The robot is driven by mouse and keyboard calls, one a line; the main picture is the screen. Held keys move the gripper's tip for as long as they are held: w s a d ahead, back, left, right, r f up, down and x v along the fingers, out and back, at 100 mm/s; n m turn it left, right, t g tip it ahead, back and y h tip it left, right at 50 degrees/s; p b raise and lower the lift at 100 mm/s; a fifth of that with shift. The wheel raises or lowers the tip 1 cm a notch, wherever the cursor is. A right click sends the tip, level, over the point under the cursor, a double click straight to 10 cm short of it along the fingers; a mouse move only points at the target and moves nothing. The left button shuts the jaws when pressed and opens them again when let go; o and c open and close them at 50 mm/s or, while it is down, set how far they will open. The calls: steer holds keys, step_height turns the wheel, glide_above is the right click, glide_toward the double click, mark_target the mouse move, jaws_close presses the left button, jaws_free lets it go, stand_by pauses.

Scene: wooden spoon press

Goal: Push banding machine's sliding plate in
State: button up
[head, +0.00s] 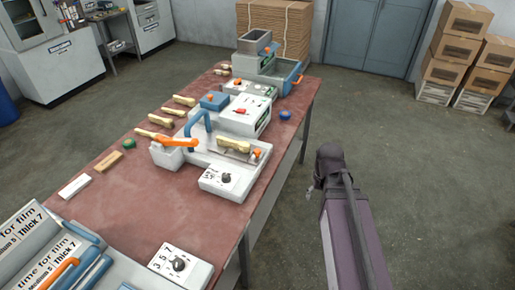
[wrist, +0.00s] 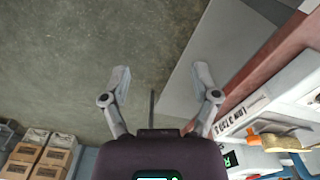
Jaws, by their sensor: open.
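A white machine (head: 224,158) with a blue arched handle and an orange lever (head: 174,142) stands mid-table; I take it to be the banding machine. A bundle of wooden spoons (head: 234,144) lies on its right part; it also shows in the wrist view (wrist: 280,128). I cannot clearly tell the sliding plate apart from the body or how far out it is. My gripper (wrist: 161,76) is open and empty, with its two grey fingers spread over the floor. In the head view it is beyond the table's right edge, apart from the machine, its fingers hard to make out.
The red-brown table (head: 120,205) holds several wooden spoon bundles along its left side, a white block (head: 75,186) and a dial box (head: 181,265). A grey machine with a blue tray (head: 285,76) stands at the far end. Cardboard boxes (head: 462,50) stand far right.

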steer(key=w+a+r+n+p, duration=0.1)
steer(key=w+a+r+p, duration=0.3)
steer(key=w, duration=0.4)
steer(key=w+a+r+n+p, duration=0.2)
steer(key=w+a+r+p, duration=0.1)
steer(key=w+a, duration=0.4)
step_height(320, 180, up, 4)
steer(key=r+n+p, duration=0.1)
steer(key=n+p, duration=0.1)
steer(key=p, duration=0.2)
glide_above(257, 150)
steer(key=shift+f, duration=0.25)
steer(key=shift+f, duration=0.1)
step_height(257, 150, down, 14)
steer(key=b, duration=1.4)
steer(key=shift+r, duration=0.2)
jaws_close()
